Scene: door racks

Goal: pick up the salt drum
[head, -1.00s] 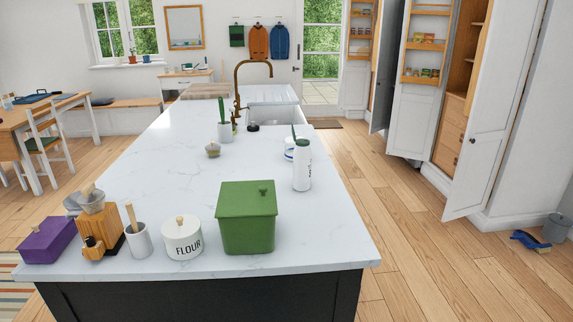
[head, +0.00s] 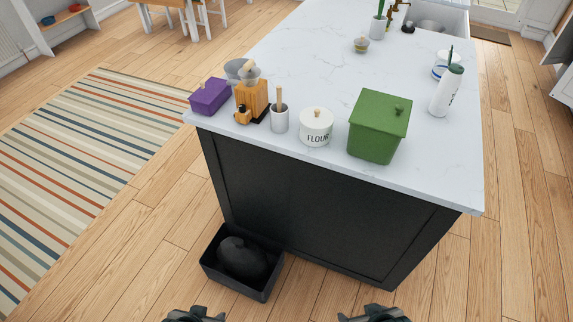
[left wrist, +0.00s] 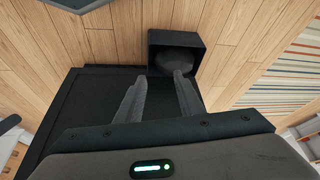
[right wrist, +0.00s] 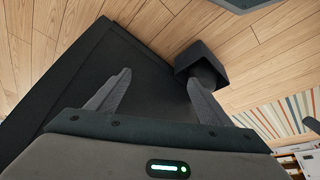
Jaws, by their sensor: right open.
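A white pot (head: 316,127) marked FLOUR stands left of the green bin. My left gripper (left wrist: 161,77) is open and empty. My right gripper (right wrist: 158,78) is open and empty. Only small parts of both grippers show at the bottom of the head view, in front of the island and far from the white cylinder. The cylinder is not visible in the wrist views.
A green lidded bin (head: 378,126) stands left of the cylinder, near the island's (head: 330,204) front edge. A purple box (head: 210,96), a wooden grinder and a utensil crock stand further left. A black open box (head: 240,262) sits on the floor against the island.

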